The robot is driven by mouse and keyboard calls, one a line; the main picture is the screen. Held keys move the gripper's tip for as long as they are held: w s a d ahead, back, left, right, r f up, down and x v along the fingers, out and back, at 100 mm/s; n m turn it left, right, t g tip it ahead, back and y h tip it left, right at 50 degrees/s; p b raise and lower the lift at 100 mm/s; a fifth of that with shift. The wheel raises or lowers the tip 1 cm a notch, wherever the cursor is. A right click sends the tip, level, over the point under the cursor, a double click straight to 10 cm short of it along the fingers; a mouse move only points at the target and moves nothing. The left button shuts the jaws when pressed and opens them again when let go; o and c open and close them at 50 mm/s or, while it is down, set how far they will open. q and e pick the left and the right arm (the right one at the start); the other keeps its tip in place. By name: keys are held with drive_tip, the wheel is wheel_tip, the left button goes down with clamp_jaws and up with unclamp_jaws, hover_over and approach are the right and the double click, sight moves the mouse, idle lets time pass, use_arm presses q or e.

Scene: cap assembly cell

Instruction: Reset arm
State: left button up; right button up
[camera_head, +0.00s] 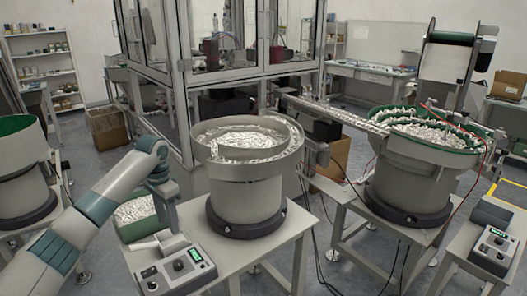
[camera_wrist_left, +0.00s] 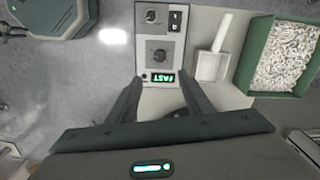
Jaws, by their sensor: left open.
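My left arm comes in from the left in the head view, and its gripper (camera_head: 165,205) points down above the near-left table. In the left wrist view the two fingers of my left gripper (camera_wrist_left: 158,98) stand apart with nothing between them. Beyond the fingertips lies a control box (camera_head: 174,272) with knobs and a green lit display; it also shows in the left wrist view (camera_wrist_left: 158,48). Next to it are a white scoop (camera_wrist_left: 213,62) and a green bin (camera_wrist_left: 243,55) full of small pale parts. My right gripper is not in view.
A bowl feeder (camera_head: 245,190) with pale parts stands on the same table (camera_head: 262,252). A second feeder (camera_head: 410,185) and another control box (camera_head: 494,250) are at the right. A glass-walled machine frame (camera_head: 180,110) stands behind. Cables hang between the tables.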

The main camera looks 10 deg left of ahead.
use_arm(q)
drive_tip(key=s+d+f+m+t, duration=0.1)
drive_tip(key=s+d+f, duration=0.85)
drive_tip(key=f, duration=0.25)
drive_tip(key=s+d+f, duration=0.8)
drive_tip(key=d+f, duration=0.2)
drive_tip(key=f, duration=0.1)
drive_tip(key=s+d+f+n+t+h, duration=0.1)
drive_tip(key=s+d, duration=0.1)
drive_tip(key=s, duration=0.4)
drive_tip(key=s+d+f+t+h, duration=0.1)
drive_tip(key=s+d+f, duration=0.1)
drive_tip(key=s, duration=0.4)
drive_tip(key=s+a+r+n+y, duration=0.1)
drive_tip(key=s+a+r+n, duration=0.1)
drive_tip(key=s, duration=0.5)
drive_tip(key=s+a+r+n+y, duration=0.1)
drive_tip(key=s+r+n, duration=0.1)
drive_tip(key=s, duration=0.5)
wheel_tip(320, 180, down, 29)
drive_tip(key=s, duration=0.1)
drive_tip(key=s+a+f+g, duration=0.2)
drive_tip(key=s+a+f, duration=0.1)
drive_tip(key=s+f, duration=1.4)
drive_tip(key=shift+s+a+f+m, duration=0.2)
drive_tip(key=shift+s+m, duration=0.1)
drive_tip(key=shift+s, duration=0.3)
drive_tip(key=shift+d, duration=0.1)
